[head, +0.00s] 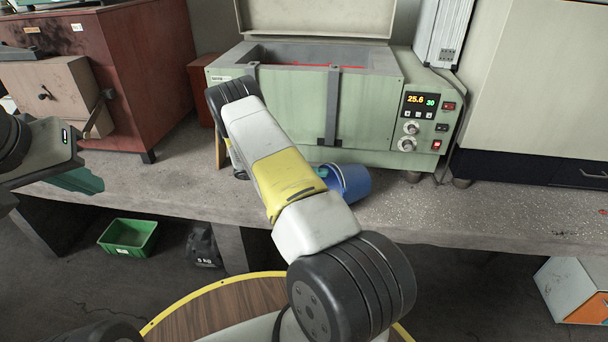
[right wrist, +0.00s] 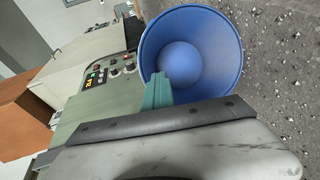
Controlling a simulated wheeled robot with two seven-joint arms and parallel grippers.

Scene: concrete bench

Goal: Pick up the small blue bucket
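The small blue bucket (head: 354,184) is on the concrete bench in front of the green bath, partly hidden behind my right arm in the head view. It looks tilted there, its opening towards my arm. In the right wrist view its round open mouth (right wrist: 222,50) faces the camera. My right gripper (right wrist: 157,92) shows one teal finger overlapping the bucket's near rim; I cannot tell whether it touches or grips the wall. Only a bit of teal shows beside the bucket in the head view. My left gripper (head: 77,180) is at the far left, well away from the bucket, its fingers partly visible.
The green heated bath (head: 290,110) with a lit display stands right behind the bucket. A red-brown cabinet (head: 140,70) is at the left and a beige unit (head: 535,90) at the right. The bench (head: 460,208) is clear right of the bucket. A green bin (head: 128,237) is on the floor.

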